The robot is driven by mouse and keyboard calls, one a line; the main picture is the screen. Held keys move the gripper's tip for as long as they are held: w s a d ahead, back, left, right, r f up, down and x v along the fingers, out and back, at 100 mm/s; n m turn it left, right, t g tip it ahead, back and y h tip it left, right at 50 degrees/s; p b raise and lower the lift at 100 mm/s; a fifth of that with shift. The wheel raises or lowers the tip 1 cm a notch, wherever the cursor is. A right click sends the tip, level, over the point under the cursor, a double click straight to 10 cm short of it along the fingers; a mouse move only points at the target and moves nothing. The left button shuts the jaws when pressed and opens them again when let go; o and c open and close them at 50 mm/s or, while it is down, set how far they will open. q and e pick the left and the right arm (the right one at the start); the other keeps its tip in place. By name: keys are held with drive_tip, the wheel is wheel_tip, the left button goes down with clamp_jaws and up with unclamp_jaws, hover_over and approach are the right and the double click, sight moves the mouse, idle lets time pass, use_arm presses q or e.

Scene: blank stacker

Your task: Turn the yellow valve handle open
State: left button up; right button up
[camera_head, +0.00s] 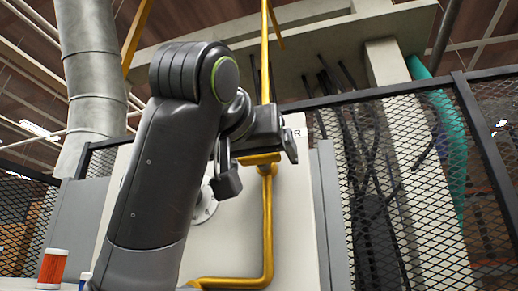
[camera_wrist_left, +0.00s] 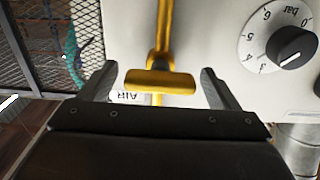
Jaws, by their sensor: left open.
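The yellow valve handle (camera_wrist_left: 161,82) sits between the two fingers of my open left gripper (camera_wrist_left: 157,86) in the left wrist view, with a gap on each side. It is a flat bar on a yellow pipe (camera_wrist_left: 163,35). In the head view the handle (camera_head: 259,158) shows partly beside my left gripper (camera_head: 258,167), and my arm hides some of it. The pipe runs up and down the pale panel (camera_head: 292,217). My right gripper is not in view.
A round black dial (camera_wrist_left: 291,46) with a numbered bar scale is on the panel close to the handle. Black mesh fencing (camera_head: 410,180) stands to the right. An orange cylinder (camera_head: 53,267) is at the lower left.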

use_arm(q)
drive_tip(key=c, duration=1)
drive_tip(key=m+b, duration=0.1)
drive_tip(key=m, duration=0.3)
drive_tip(key=shift+b, duration=0.3)
drive_tip(key=m+b, duration=0.1)
drive_tip(key=m, duration=0.3)
drive_tip(key=shift+m, duration=0.3)
drive_tip(key=m, duration=0.4)
drive_tip(key=shift+b, duration=0.3)
drive_tip(key=m, duration=0.5)
drive_tip(key=shift+d+f+m, duration=0.1)
drive_tip(key=shift+m, duration=0.2)
